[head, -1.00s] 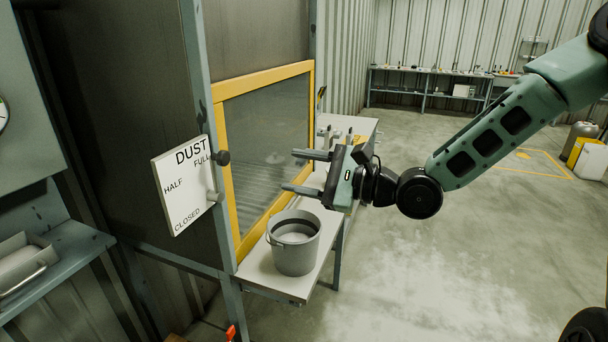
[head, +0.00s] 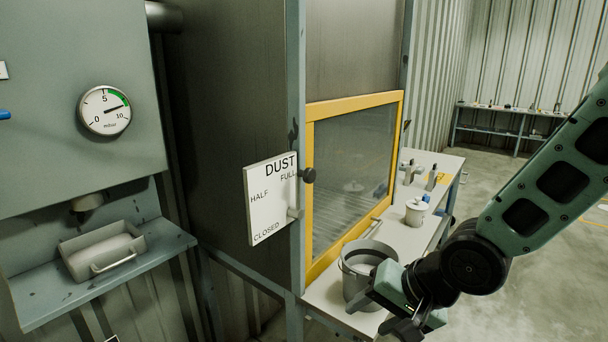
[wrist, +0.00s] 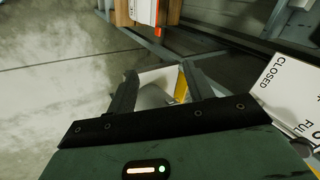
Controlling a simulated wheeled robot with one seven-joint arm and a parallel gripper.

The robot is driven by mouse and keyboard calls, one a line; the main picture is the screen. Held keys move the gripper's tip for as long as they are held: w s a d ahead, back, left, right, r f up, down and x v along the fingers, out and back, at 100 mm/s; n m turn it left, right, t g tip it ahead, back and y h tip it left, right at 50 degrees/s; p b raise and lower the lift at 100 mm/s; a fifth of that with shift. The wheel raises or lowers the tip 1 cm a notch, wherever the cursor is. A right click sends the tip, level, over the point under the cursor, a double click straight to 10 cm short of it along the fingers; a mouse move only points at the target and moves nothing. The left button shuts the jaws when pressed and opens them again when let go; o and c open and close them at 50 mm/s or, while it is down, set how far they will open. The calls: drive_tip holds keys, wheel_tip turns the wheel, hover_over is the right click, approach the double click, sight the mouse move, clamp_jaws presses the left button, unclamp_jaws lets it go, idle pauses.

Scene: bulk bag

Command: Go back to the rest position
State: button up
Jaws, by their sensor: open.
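My gripper (head: 378,318) is open and empty at the lower middle of the head view, with the forearm coming in from the right. It hangs in front of the near end of the white bench (head: 318,292) and covers part of the grey bucket (head: 354,284). I cannot tell whether it touches the bucket.
A yellow-framed window (head: 309,190) stands behind the bench. A white lidded pot (head: 416,214) is farther along it. A gauge (head: 105,109) and a tray with a handle (head: 135,242) are at the left. Open floor (head: 485,265) lies to the right.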

drive_tip(key=s+d+r+n+g+h+b, duration=0.1)
drive_tip(key=s+n+g+h, duration=0.1)
drive_tip(key=s+n, duration=0.3)
drive_tip(key=s+d+n+g+h+b, duration=0.1)
drive_tip(key=s+n, duration=0.5)
drive_tip(key=s, duration=0.6)
drive_tip(key=shift+s+r+n+g+h+b, duration=0.25)
drive_tip(key=shift+r+n+g+h+b, duration=0.25)
drive_tip(key=shift+h, duration=0.4)
drive_tip(key=shift+f, duration=0.15)
